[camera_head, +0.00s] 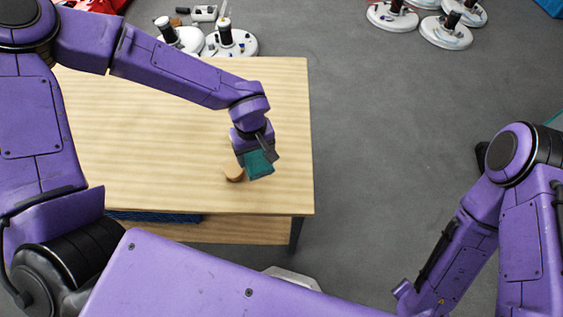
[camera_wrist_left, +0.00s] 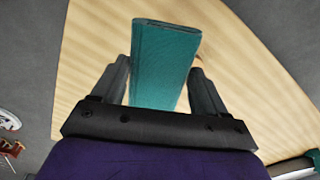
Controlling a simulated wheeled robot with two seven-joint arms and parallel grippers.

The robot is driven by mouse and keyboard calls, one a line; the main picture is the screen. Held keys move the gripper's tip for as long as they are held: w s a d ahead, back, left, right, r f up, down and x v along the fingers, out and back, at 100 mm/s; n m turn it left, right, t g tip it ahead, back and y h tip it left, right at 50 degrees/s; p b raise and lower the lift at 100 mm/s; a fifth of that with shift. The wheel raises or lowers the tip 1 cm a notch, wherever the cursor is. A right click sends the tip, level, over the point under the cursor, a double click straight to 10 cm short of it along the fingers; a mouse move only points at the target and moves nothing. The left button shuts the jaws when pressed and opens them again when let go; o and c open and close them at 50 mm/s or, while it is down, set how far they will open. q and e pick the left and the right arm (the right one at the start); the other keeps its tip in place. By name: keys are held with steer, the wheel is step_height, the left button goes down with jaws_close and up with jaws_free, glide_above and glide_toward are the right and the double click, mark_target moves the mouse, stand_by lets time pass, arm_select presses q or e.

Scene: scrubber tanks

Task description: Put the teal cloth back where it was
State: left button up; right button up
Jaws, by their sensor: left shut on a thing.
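The teal cloth (camera_head: 259,164) is a small folded block held at the end of my left arm, over the front right part of the wooden table (camera_head: 180,130). My left gripper (camera_head: 256,155) is shut on it. In the left wrist view the cloth (camera_wrist_left: 165,60) stands between the two dark fingers of the left gripper (camera_wrist_left: 158,85), with the wooden top behind it. I cannot tell whether the cloth touches the table. My right arm shows at the right of the head view, but I do not make out its gripper.
A small round brown object (camera_head: 233,173) sits on the table just left of the cloth, partly hidden by it. A dark blue item (camera_head: 155,216) lies below the tabletop's front edge. White round machines (camera_head: 230,40) stand on the floor behind.

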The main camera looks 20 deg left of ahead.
arm_select(q)
steer(key=w+d+f, duration=0.1)
steer(key=f, duration=0.1)
steer(key=w+d+f, duration=0.3)
steer(key=d+f, duration=0.1)
steer(key=shift+w+f+p, duration=0.2)
steer(key=shift+w+p, duration=0.1)
steer(key=shift+w, duration=0.05)
steer(key=shift+d+f, duration=0.2)
steer(key=shift+f, duration=0.1)
step_height(320, 180, down, 2)
steer(key=shift+s+d+f+p, duration=0.1)
steer(key=shift+s+f+p, duration=0.1)
steer(key=shift+p, duration=0.5)
steer(key=shift+w+f, duration=0.25)
steer(key=shift+f, duration=0.25)
arm_select(e)
steer(key=shift+w+r, duration=0.2)
steer(key=shift+r, duration=0.25)
steer(key=shift+w+r, duration=0.2)
steer(key=shift+r, duration=0.25)
arm_select(q)
steer(key=o, duration=0.9)
steer(key=shift+o, duration=0.2)
steer(key=shift+r, duration=0.25)
step_height(320, 180, up, 12)
steer(key=b, duration=0.2)
arm_select(e)
steer(key=shift+f, duration=0.9)
